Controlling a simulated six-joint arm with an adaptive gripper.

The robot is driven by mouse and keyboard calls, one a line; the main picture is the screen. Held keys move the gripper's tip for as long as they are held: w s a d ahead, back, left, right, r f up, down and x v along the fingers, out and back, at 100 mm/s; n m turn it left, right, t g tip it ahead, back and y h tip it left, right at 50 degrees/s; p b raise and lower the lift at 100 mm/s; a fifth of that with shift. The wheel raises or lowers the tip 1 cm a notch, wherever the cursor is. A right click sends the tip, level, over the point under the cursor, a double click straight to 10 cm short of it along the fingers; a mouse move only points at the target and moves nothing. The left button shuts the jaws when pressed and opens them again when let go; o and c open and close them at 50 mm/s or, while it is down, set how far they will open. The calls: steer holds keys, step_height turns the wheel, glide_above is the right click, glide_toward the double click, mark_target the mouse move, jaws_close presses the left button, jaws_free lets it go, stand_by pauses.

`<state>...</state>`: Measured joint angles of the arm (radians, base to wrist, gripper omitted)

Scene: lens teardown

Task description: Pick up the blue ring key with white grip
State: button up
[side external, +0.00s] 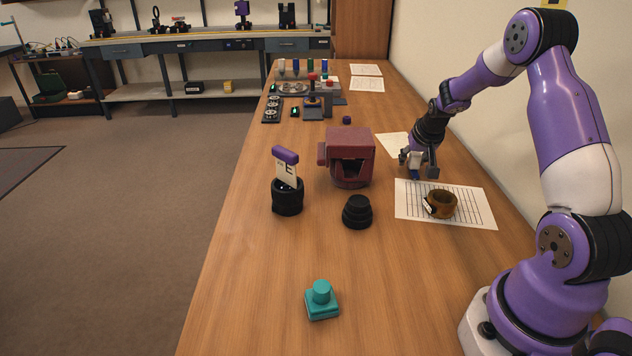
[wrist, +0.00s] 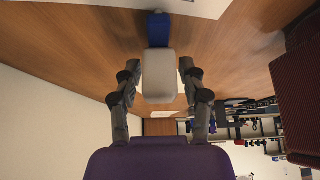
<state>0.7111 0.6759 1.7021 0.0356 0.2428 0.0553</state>
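The key has a white grip (wrist: 158,75) and a blue end (wrist: 158,29). In the side view the white grip (side external: 414,158) is above and the blue part (side external: 414,173) below, near the table's right side, behind the grid sheet. My gripper (side external: 418,165) points down over it, one finger on either side of the grip. In the wrist view the fingers of my gripper (wrist: 159,72) flank the white grip with narrow gaps, so it looks open around the key. The ring shape of the blue end cannot be made out.
A brown ring (side external: 441,204) lies on the grid sheet (side external: 475,207) in front of my gripper. A dark red box-like holder (side external: 350,157) stands to the left. A black stepped part (side external: 357,212), a black lens barrel (side external: 287,198) and a teal block (side external: 321,301) stand on the table.

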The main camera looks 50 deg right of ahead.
jaws_close()
